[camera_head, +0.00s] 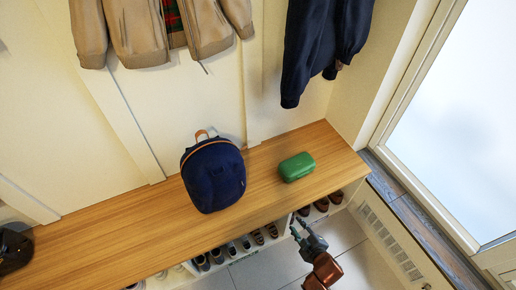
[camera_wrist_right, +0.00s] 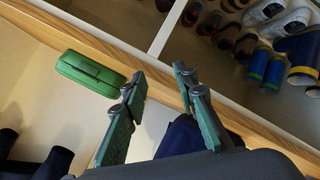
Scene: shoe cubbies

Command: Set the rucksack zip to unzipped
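The navy rucksack (camera_head: 213,178) stands upright on the wooden bench, with a tan loop at its top and an orange-brown line along its upper edge. The zip's slider is too small to make out, and I cannot tell how far it is open. My right gripper (camera_head: 304,231) is in front of the bench's front edge, to the right of the rucksack and apart from it. In the right wrist view its two fingers (camera_wrist_right: 160,100) are spread and empty. Part of the navy rucksack (camera_wrist_right: 178,139) shows behind them. My left gripper is not in view.
A green case (camera_head: 297,167) lies on the bench (camera_head: 115,236) right of the rucksack. Jackets (camera_head: 325,45) hang above. Shoes (camera_head: 245,243) fill the cubbies below. A dark object (camera_head: 14,250) sits at the bench's left end. Bench left of the rucksack is clear.

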